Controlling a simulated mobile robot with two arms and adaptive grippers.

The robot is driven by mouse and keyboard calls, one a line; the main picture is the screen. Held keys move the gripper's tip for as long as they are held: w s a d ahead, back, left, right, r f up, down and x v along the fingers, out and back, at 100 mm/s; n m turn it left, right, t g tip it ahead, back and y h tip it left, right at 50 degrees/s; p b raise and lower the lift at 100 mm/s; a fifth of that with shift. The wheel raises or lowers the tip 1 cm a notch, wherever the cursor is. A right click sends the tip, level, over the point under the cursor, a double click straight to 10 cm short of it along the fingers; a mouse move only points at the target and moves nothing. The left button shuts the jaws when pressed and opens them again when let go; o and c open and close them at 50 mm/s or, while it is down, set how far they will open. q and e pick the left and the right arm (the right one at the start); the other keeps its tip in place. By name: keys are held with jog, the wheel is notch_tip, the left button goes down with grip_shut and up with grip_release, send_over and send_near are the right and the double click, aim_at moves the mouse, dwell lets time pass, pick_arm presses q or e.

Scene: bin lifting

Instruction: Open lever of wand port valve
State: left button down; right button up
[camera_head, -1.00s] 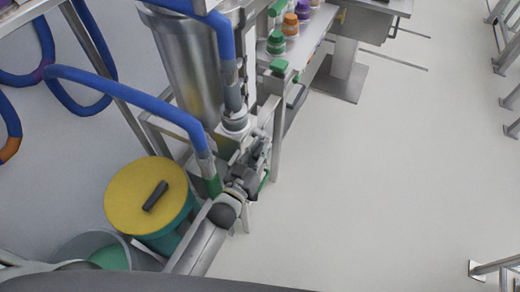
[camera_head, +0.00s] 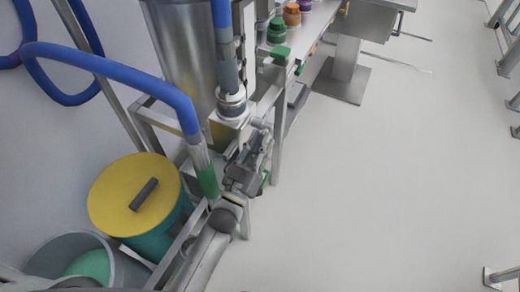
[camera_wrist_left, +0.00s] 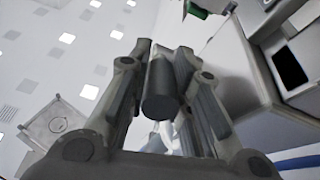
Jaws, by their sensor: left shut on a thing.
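My left gripper (camera_head: 258,150) reaches up beside the steel frame below the hose fitting. In the left wrist view its fingers (camera_wrist_left: 160,75) close around a dark grey cylinder (camera_wrist_left: 160,92). I cannot tell whether this cylinder belongs to the valve's lever. A narrow green piece (camera_head: 266,179) shows at the gripper's right side, partly hidden by it. The valve itself is not clearly seen. My right gripper is out of view.
A blue hose (camera_head: 120,70) with a green end (camera_head: 208,183) hangs close left of the gripper. A yellow-lidded bin (camera_head: 120,210) and a grey tub (camera_head: 60,250) stand at left. A steel vessel (camera_head: 185,55) rises behind. The floor (camera_head: 380,180) at right is clear.

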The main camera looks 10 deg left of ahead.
pick_arm(q)
jog(key=shift+f+t+b, duration=0.15)
jog(key=shift+t+b, duration=0.15)
jog(key=shift+b, duration=0.15)
jog(key=c, duration=1.5)
grip_release()
jog(key=shift+c, duration=0.2)
jog(key=shift+s+a+f, duration=0.1)
jog(key=shift+s+f, duration=0.2)
jog(key=shift+f, duration=0.05)
jog(key=v, duration=1.1)
jog(key=shift+r, duration=0.15)
jog(key=shift+a, duration=0.1)
